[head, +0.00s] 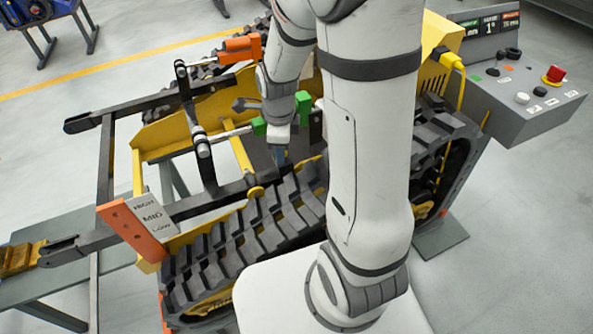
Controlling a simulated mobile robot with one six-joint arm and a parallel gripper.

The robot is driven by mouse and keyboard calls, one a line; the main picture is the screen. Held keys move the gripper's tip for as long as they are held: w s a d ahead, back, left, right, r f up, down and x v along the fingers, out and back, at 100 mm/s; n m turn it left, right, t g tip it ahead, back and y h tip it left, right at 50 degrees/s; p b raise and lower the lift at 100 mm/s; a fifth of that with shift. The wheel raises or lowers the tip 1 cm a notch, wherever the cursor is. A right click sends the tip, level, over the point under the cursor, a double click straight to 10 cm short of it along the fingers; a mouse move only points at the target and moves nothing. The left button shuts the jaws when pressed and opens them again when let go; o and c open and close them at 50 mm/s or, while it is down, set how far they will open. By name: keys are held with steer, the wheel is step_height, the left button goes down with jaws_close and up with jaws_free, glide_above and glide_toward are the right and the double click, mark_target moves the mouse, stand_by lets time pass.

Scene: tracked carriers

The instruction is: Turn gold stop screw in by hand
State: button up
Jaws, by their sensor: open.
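A small gold knob (256,191), which looks like the gold stop screw, shows beside the dark lower bar just above the near rubber track. Its shaft is too small to make out. My gripper (281,157) points down above and to the right of the knob, apart from it in the picture. The gripper is open, with nothing seen between its fingers; they are small and partly blended with the dark parts behind.
The near track (255,235) lies under the gripper. A HIGH/MID/LOW plate (151,216) with an orange edge stands at left. Black lift arms and cylinders with green (259,126) and orange (241,46) blocks crowd around my wrist. A control box (525,95) with a red button is at right.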

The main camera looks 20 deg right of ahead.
steer(key=n, duration=1.8)
steer(key=shift+n, duration=0.4)
steer(key=n, duration=0.5)
steer(key=shift+f, duration=0.1)
steer(key=shift+c, duration=0.6)
